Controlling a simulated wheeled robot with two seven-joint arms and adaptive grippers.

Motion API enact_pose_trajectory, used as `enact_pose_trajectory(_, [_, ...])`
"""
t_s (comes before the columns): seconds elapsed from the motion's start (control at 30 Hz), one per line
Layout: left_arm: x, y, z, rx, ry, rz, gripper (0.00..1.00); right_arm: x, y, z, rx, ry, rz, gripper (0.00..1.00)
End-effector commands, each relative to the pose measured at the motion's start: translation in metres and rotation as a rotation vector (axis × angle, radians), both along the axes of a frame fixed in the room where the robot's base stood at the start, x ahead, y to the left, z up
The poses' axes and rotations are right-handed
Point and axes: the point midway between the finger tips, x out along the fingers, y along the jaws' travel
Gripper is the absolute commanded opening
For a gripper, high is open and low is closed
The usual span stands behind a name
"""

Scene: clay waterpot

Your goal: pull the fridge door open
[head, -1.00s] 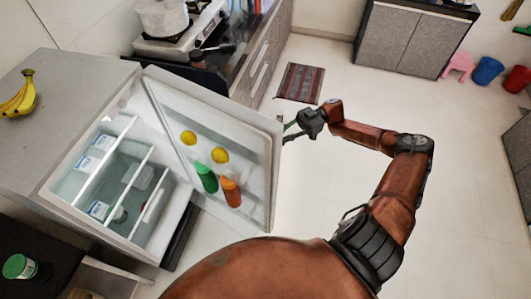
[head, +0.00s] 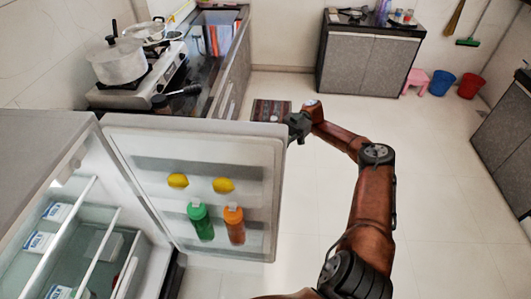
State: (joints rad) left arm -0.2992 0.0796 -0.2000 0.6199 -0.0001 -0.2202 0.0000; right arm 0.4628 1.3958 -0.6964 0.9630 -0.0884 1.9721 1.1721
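The fridge (head: 60,130) stands at the left with its door (head: 135,250) swung wide open, its inner side facing me. Two yellow lemons and a green and an orange bottle sit in the door shelves. My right gripper (head: 293,130) is at the door's free outer edge, near its top corner. Its fingers are mostly hidden behind the edge, so I cannot tell whether they are closed on a handle. My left gripper is not in view.
A stove with a pot (head: 119,62) stands on the counter behind the door. A striped mat (head: 270,110) lies on the floor beyond. A grey cabinet (head: 370,62), pink stool (head: 416,80) and blue bucket (head: 441,84) stand at the back.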

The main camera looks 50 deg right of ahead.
Motion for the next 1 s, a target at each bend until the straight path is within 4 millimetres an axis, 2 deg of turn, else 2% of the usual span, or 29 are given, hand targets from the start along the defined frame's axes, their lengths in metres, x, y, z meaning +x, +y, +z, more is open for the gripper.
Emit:
enact_pose_trajectory(0.37, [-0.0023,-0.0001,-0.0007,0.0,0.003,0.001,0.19,-0.0061,-0.0058,-0.0025,-0.003,0.01,-0.003,0.0])
enact_pose_trajectory(0.4, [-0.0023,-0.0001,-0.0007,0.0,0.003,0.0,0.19,-0.0061,-0.0058,-0.0025,-0.004,0.01,-0.003,0.15])
enact_pose_trajectory(0.67, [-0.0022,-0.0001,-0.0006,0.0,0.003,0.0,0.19,-0.0014,-0.0017,-0.0016,-0.002,0.006,0.004,0.33])
enact_pose_trajectory(1.0, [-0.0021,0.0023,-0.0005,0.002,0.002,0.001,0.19,0.0012,0.0003,0.0033,-0.001,0.001,0.006,0.33])
